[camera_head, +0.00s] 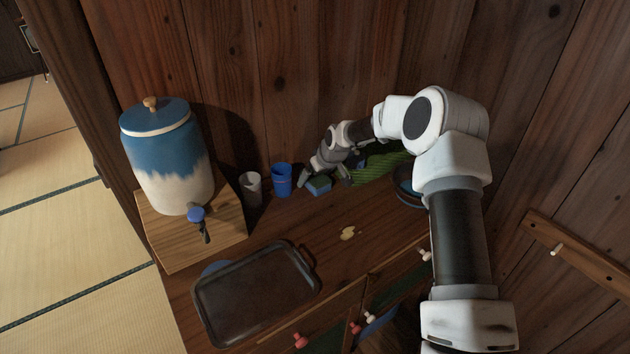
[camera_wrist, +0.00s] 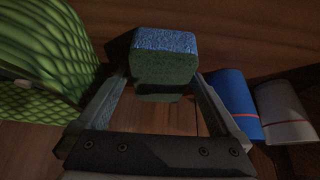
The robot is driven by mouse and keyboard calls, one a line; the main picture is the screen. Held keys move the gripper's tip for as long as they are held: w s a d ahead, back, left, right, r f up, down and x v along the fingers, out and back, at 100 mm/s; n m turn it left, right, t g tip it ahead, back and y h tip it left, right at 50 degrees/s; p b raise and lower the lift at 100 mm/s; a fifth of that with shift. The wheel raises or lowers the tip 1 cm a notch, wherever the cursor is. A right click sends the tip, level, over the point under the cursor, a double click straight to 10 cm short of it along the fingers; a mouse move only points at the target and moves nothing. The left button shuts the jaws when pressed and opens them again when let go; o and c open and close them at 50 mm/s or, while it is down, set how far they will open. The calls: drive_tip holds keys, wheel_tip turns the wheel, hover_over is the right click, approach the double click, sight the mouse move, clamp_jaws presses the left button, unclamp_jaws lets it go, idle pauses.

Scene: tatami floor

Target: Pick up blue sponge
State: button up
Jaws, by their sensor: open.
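The blue sponge (camera_head: 319,184) lies on the wooden counter near the back wall, to the right of the blue cup. In the wrist view the sponge (camera_wrist: 164,58) has a blue top and a green side. My gripper (camera_head: 325,181) is open and low over the counter, right at the sponge. In the wrist view its two fingers (camera_wrist: 160,88) point at the sponge, which shows between and just beyond the fingertips. I cannot tell whether the fingers touch it.
A blue cup (camera_head: 281,179) and a grey cup (camera_head: 251,188) stand left of the sponge. A green patterned thing (camera_head: 375,165) is close on the other side. A dark tray (camera_head: 256,290) lies at the front. A blue and white dispenser (camera_head: 172,160) stands on a wooden box (camera_head: 190,240).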

drive_tip(key=shift+f, duration=0.2)
drive_tip(key=shift+c, duration=0.2)
drive_tip(key=c, duration=1.2)
drive_tip(key=shift+r, duration=0.15)
wheel_tip(320, 180, up, 5)
drive_tip(key=shift+p, duration=0.35)
drive_tip(key=s+d+r, duration=0.6)
drive_tip(key=s, duration=0.3)
drive_tip(key=shift+s+d+p, duration=0.25)
drive_tip(key=shift+s+p, duration=0.1)
drive_tip(key=shift+s, duration=0.05)
drive_tip(key=shift+r, duration=0.1)
